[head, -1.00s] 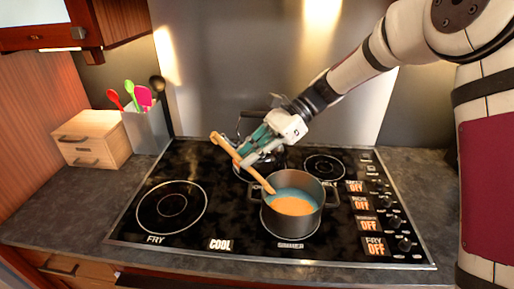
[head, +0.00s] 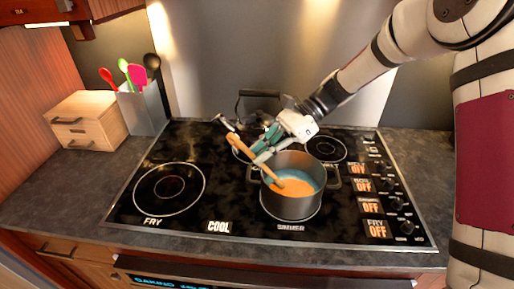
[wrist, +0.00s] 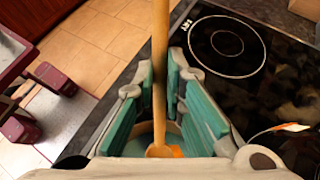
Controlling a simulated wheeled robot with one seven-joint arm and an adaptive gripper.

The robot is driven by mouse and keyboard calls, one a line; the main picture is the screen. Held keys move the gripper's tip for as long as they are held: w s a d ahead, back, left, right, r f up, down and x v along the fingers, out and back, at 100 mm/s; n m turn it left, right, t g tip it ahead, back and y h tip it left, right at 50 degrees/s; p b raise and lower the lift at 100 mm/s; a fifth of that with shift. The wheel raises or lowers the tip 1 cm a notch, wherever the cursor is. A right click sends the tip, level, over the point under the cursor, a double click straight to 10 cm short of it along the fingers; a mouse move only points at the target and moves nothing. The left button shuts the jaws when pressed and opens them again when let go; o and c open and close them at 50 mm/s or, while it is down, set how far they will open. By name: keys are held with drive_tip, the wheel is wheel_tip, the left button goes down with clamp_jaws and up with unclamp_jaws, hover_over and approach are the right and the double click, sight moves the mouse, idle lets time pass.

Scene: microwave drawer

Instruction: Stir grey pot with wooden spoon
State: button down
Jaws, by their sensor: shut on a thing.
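The grey pot (head: 291,204) stands on the front right burner of the stove, with orange contents (head: 297,187) inside a blue interior. My gripper (head: 262,150) is just above the pot's back left rim, shut on the wooden spoon (head: 243,153). The spoon is tilted, its handle end up to the left and its lower end in the orange contents. In the wrist view the spoon (wrist: 160,70) runs between the two teal finger pads (wrist: 162,105). The pot is mostly hidden there behind my gripper.
A kettle (head: 244,117) stands on a back burner behind my gripper. A utensil holder (head: 143,108) and a small wooden drawer box (head: 86,121) stand at the left on the counter. The front left burner (head: 168,190) is empty. Control knobs (head: 404,204) line the stove's right side.

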sight(272, 172)
drive_tip(key=shift+w+d+f+b, duration=0.25)
drive_tip(key=shift+d+f, duration=0.15)
drive_tip(key=shift+f, duration=0.3)
drive_tip(key=shift+w+d+f+b, duration=0.25)
drive_tip(key=shift+d+f, duration=0.1)
drive_tip(key=shift+f, duration=0.35)
drive_tip(key=shift+w+d+f+b, duration=0.25)
drive_tip(key=shift+d+f, duration=0.15)
drive_tip(key=shift+f, duration=0.3)
drive_tip(key=shift+d, duration=0.2)
